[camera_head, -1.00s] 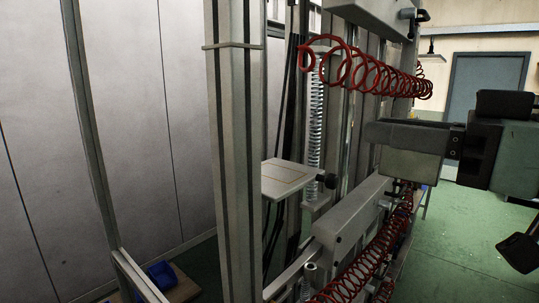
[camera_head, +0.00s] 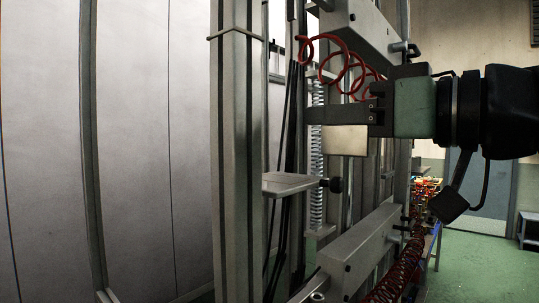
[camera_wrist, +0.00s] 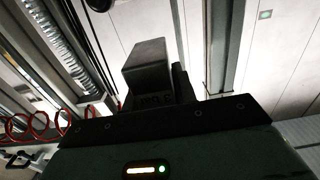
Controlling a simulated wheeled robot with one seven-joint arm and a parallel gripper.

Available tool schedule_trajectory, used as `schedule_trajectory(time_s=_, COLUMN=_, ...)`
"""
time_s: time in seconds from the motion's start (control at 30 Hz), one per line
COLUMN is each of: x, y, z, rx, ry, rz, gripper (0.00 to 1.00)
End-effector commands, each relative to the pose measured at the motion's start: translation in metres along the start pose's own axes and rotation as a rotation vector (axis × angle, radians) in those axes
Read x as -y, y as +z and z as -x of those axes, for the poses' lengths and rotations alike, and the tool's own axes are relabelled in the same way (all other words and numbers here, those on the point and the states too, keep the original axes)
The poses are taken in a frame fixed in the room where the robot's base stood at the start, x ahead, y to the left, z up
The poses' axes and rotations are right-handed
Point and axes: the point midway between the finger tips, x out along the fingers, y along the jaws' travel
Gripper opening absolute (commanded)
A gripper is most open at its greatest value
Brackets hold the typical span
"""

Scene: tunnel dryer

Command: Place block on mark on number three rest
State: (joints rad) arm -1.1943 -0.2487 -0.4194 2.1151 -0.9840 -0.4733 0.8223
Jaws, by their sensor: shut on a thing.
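My gripper (camera_head: 335,112) reaches in from the right and is shut on a pale grey block (camera_head: 346,140), which hangs below the dark fingers. The wrist view also shows the block (camera_wrist: 147,58) between the fingers. A small grey rest plate (camera_head: 288,184) juts out between the metal posts with a dark knob on its right side. The block is higher than this plate and to its right in the head view, apart from it. The plate is seen nearly edge-on, so its top mark is hardly visible. I cannot read a number on it.
A thick metal post (camera_head: 237,150) stands in front, left of the plate. A coil spring (camera_head: 317,150) and black cables are behind it. A red coiled hose (camera_head: 345,66) hangs close to my gripper. A grey beam (camera_head: 360,252) lies below.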

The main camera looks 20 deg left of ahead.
Motion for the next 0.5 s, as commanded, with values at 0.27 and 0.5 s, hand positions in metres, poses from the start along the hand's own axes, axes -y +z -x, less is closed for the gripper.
schedule_trajectory(time_s=0.27, x=0.001, y=-0.005, z=-0.067, rx=0.002, ry=-0.002, rz=0.003, gripper=0.00)
schedule_trajectory(time_s=0.5, x=0.001, y=-0.003, z=-0.100, rx=-0.002, ry=-0.002, rz=0.002, gripper=0.00)
